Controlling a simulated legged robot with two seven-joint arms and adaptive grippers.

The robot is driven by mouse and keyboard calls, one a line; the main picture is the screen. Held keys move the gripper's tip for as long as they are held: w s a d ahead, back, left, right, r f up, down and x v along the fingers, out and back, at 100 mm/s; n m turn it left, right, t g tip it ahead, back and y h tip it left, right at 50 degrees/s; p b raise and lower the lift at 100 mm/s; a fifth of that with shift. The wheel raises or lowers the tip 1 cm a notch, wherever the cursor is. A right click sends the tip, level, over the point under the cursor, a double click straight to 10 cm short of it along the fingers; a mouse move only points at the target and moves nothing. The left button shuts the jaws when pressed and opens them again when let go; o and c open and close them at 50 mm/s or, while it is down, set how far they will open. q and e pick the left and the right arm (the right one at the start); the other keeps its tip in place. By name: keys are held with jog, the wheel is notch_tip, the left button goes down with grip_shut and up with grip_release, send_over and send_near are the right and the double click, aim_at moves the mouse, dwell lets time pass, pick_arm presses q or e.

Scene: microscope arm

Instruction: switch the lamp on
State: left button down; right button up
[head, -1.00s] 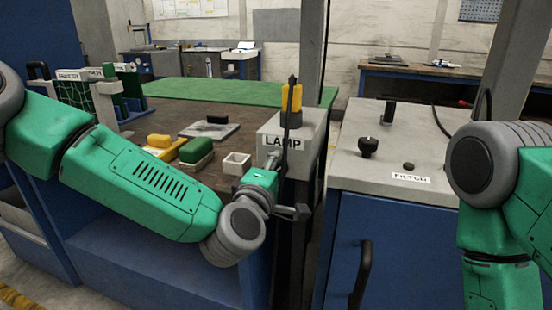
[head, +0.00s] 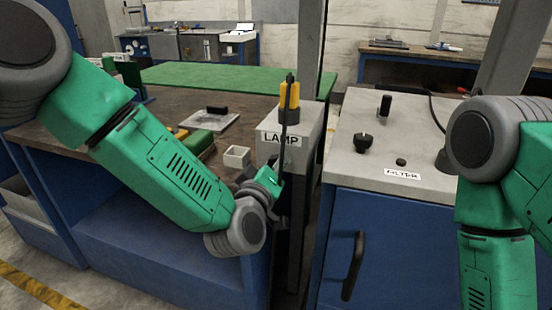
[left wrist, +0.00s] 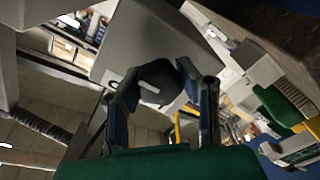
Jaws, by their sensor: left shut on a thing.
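The knob's setting cannot be told. My right gripper is out of the picture; only the right arm shows.
A yellow and black upright thing (head: 289,100) stands at the lamp box, a dark strip running down over the label. Right is a grey cabinet top (head: 350,175) with dark knobs and a FILTER label (head: 403,174).

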pick_arm(q)
jog(key=shift+s+d+f, duration=0.15)
jog(key=shift+s+f, duration=0.15)
jog(key=shift+f, duration=0.2)
jog(key=c, duration=1.1)
grip_release()
jog(key=shift+w+r, duration=0.1)
jog(key=shift+r, duration=0.05)
jog(key=shift+r, duration=0.1)
jog(key=v, duration=1.2)
